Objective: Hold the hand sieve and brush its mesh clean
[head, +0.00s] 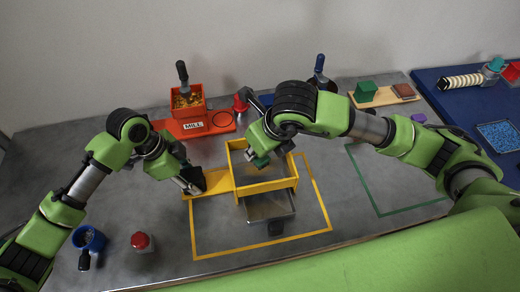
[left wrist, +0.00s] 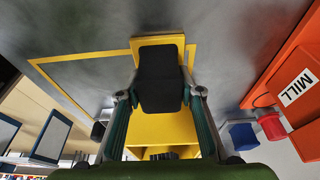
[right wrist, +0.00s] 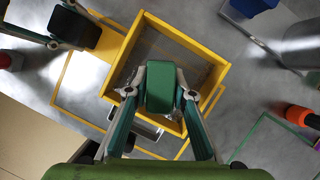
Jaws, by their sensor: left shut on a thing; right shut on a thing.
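The hand sieve (head: 278,187) is a yellow square frame with a grey mesh, and it also shows in the right wrist view (right wrist: 205,48). My left gripper (head: 193,184) is shut on the black grip (left wrist: 160,80) of its yellow handle. My right gripper (head: 262,153) is shut on a green block-shaped brush (right wrist: 160,88), held at the sieve's frame opening. Any bristles are hidden, so I cannot tell whether they touch the mesh. A metal pan (head: 268,208) with a dark handle shows under the sieve's near side.
The orange mill (head: 188,104) stands behind. A blue cup (head: 90,238) and a red-topped jar (head: 141,242) are at front left. A wooden board (head: 386,95) with blocks is at back right. The green-outlined area (head: 400,195) is free.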

